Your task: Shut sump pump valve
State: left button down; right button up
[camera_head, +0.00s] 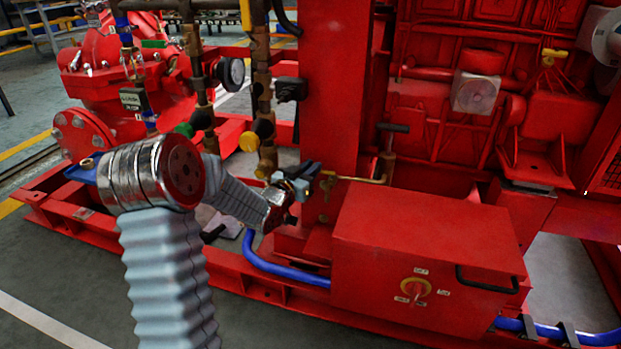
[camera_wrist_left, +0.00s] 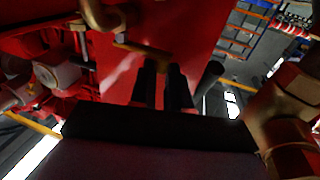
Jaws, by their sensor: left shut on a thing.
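My left gripper (camera_head: 306,180) reaches in from the left, in front of the red upright post. In the left wrist view its two dark fingers (camera_wrist_left: 162,85) are close together, shut on the brass-coloured handle of a small valve (camera_wrist_left: 150,57). In the head view a brass valve with a thin pipe (camera_head: 355,180) shows just right of the gripper, low on the post. The gripper hides part of the valve, and I cannot tell how far its handle is turned. My right gripper is in neither view.
A red box (camera_head: 425,245) with a rotary switch stands right of the gripper. A blue hose (camera_head: 285,268) runs below. Open floor lies at lower left.

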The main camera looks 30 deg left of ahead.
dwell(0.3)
pick_arm(q)
jog(key=c, duration=1.1)
grip_release()
jog(key=s, duration=1.3)
jog(key=shift+s+a+p, duration=0.3)
jog(key=shift+s, duration=0.05)
